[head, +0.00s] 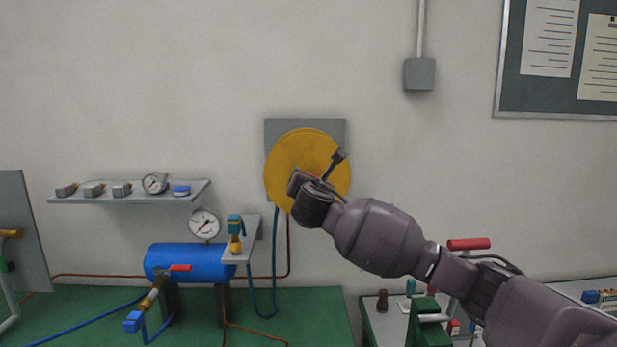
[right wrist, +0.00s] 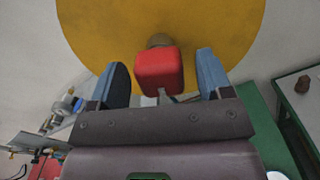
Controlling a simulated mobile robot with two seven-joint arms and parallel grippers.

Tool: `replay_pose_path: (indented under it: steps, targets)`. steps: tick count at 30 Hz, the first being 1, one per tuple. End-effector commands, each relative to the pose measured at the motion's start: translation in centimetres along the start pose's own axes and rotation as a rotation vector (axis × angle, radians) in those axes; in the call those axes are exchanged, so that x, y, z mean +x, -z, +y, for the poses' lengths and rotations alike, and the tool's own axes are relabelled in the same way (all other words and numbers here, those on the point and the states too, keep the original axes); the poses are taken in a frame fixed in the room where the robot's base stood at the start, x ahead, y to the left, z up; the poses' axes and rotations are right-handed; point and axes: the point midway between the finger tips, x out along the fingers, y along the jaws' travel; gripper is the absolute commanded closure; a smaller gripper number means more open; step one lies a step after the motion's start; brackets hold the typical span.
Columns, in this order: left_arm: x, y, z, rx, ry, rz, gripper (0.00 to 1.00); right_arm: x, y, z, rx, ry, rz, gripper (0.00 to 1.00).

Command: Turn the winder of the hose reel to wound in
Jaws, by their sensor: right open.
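The hose reel (head: 290,155) is a yellow disc on a grey wall plate, with its face towards me. It also fills the top of the right wrist view (right wrist: 100,30). The winder's red knob (right wrist: 158,68) stands out from the disc. My right gripper (right wrist: 160,80) is open, with one finger on each side of the red knob and a visible gap on both sides. In the head view my right gripper (head: 318,172) is in front of the disc and hides its lower middle and most of the winder. My left gripper is not in view.
A blue tank (head: 190,262) with a gauge stands on the green bench (head: 80,300) at lower left. A small shelf (head: 130,194) holds fittings. A blue hose (head: 275,270) hangs below the reel. The wall above and left of the reel is clear.

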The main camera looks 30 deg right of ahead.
Motion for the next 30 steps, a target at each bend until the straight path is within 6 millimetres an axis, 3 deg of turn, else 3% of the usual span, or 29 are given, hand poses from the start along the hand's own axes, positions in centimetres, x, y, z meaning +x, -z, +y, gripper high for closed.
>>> replay_pose_path:
  steps: [7,18,27,30]
  targets:
    - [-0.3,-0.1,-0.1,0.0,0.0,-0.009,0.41,2.1,0.0,0.1,0.001,0.0,0.0,0.28]
    - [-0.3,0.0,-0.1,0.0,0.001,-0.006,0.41,2.5,0.0,0.0,0.001,-0.001,0.001,0.28]
    - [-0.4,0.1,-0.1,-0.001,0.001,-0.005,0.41,2.5,0.0,0.0,0.001,-0.001,0.0,0.74]
    - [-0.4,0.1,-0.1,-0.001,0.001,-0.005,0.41,2.5,0.0,0.0,0.002,-0.001,0.0,0.77]
